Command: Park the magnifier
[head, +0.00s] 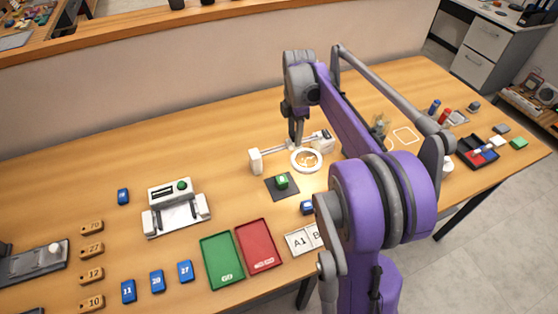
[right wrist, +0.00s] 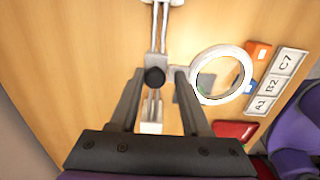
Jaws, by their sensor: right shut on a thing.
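The magnifier (head: 306,160) is a white ring around a lens, beside a thin rail (head: 283,147) with a pale end block (head: 255,161) at its left. In the right wrist view the ring (right wrist: 222,75) is just right of my fingers. My right gripper (head: 297,139) reaches down to the rail beside the ring. In the right wrist view it (right wrist: 158,76) is shut on the magnifier, with a black knob (right wrist: 154,77) between the fingertips. The exact contact is hard to see. My left gripper is in neither view.
A dark pad (head: 270,188) with a green block (head: 282,180) lies in front of the rail. Green (head: 221,264) and red (head: 258,245) trays and an A1 label plate (head: 299,242) are nearer. A white press-like device (head: 176,207) stands left. My right arm hides part of the table.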

